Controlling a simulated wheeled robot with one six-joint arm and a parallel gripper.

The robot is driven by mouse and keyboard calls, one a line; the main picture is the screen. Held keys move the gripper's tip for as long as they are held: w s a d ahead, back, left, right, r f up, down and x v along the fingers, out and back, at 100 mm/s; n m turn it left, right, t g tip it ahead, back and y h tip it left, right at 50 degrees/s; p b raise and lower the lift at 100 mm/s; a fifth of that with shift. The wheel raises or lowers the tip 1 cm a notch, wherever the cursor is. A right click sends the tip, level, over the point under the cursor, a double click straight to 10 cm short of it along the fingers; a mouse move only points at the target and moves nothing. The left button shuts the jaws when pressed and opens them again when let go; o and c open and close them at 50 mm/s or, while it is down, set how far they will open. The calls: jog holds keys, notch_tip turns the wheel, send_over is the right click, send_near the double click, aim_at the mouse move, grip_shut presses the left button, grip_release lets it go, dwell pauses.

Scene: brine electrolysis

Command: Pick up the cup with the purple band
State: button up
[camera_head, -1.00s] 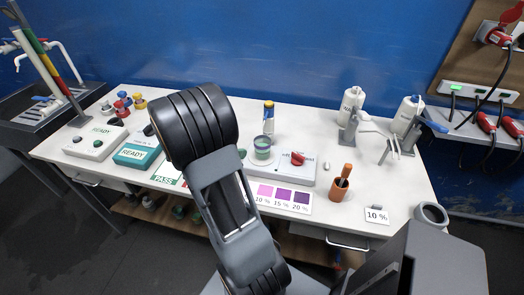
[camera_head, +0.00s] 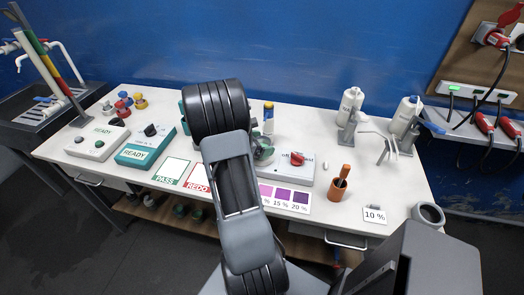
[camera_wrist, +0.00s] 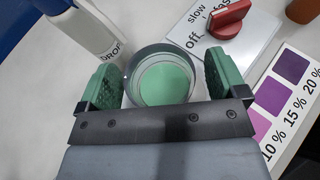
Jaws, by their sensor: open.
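In the wrist view, a round clear cup (camera_wrist: 163,82) with pale green inside stands upright between the two green finger pads of my gripper (camera_wrist: 162,84). The gripper is open, with a pad on each side of the cup. A gap shows at the right pad; the left pad is very close to the rim, and I cannot tell if it touches. I cannot make out a purple band from above. In the head view, my arm hides most of the cup and gripper.
The stirrer with a red knob (camera_head: 297,159) is close on the right, also in the wrist view (camera_wrist: 229,20). A white dropper bottle (camera_wrist: 85,32) stands at the left pad. Purple colour cards (camera_head: 284,197) lie in front. PASS (camera_head: 174,171) and REDO (camera_head: 202,177) cards lie left.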

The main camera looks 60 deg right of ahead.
jog(key=shift+d+f, duration=0.1)
jog(key=shift+d, duration=0.05)
jog(key=shift+c, duration=0.4)
jog(key=c, duration=1)
